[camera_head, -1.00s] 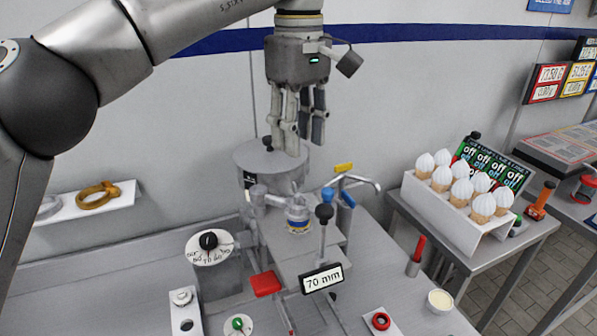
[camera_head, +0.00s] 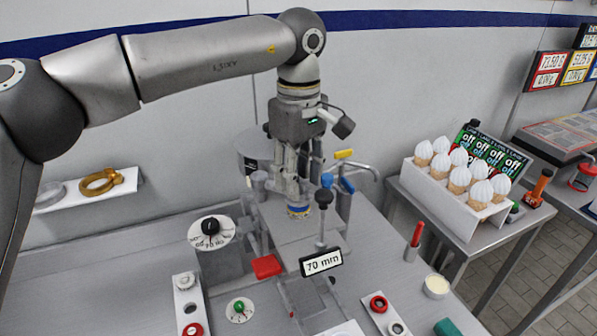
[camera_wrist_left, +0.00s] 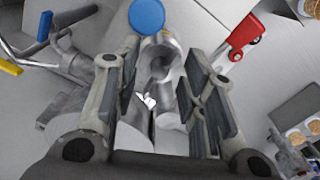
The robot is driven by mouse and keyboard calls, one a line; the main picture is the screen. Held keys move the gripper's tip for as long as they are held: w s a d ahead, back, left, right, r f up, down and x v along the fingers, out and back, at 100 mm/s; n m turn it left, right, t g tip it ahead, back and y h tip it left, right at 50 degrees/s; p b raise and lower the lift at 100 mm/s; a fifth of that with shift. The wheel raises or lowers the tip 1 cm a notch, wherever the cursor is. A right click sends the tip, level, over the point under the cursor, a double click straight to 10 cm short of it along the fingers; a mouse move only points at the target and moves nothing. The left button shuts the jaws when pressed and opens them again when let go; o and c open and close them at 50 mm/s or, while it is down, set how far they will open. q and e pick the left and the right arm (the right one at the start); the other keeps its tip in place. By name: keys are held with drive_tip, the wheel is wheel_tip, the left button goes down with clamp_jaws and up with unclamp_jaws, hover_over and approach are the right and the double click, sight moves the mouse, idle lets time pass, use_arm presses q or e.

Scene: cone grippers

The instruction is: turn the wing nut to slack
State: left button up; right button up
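A small pale, two-lobed piece that looks like the wing nut (camera_wrist_left: 147,100) shows in the left wrist view, between the two fingers of my left gripper (camera_wrist_left: 152,75). The fingers stand apart, with a visible gap on each side of it. In the head view my left gripper (camera_head: 293,188) points down over the grey machine, and its fingers hide the wing nut there. A small blue-and-yellow-banded part (camera_head: 298,210) shows just below the fingertips. My right gripper is not in view.
Close to the gripper stand a blue knob (camera_head: 326,179), a black knob (camera_head: 323,197) and a yellow-tipped lever (camera_head: 343,154). A red lever (camera_head: 266,266) and a "70 mm" sign (camera_head: 321,262) are in front. A rack of cones (camera_head: 460,185) stands at the right.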

use_arm(q)
clamp_jaws()
drive_tip(key=n, duration=0.4)
drive_tip(key=shift+n+b, duration=0.3)
drive_tip(key=n, duration=0.4)
drive_tip(key=shift+b, duration=0.4)
drive_tip(key=n, duration=0.5)
drive_tip(key=shift+b, duration=0.4)
drive_tip(key=shift+r+n+b, duration=0.1)
drive_tip(key=shift+n+b, duration=0.3)
drive_tip(key=shift+n, duration=1.8)
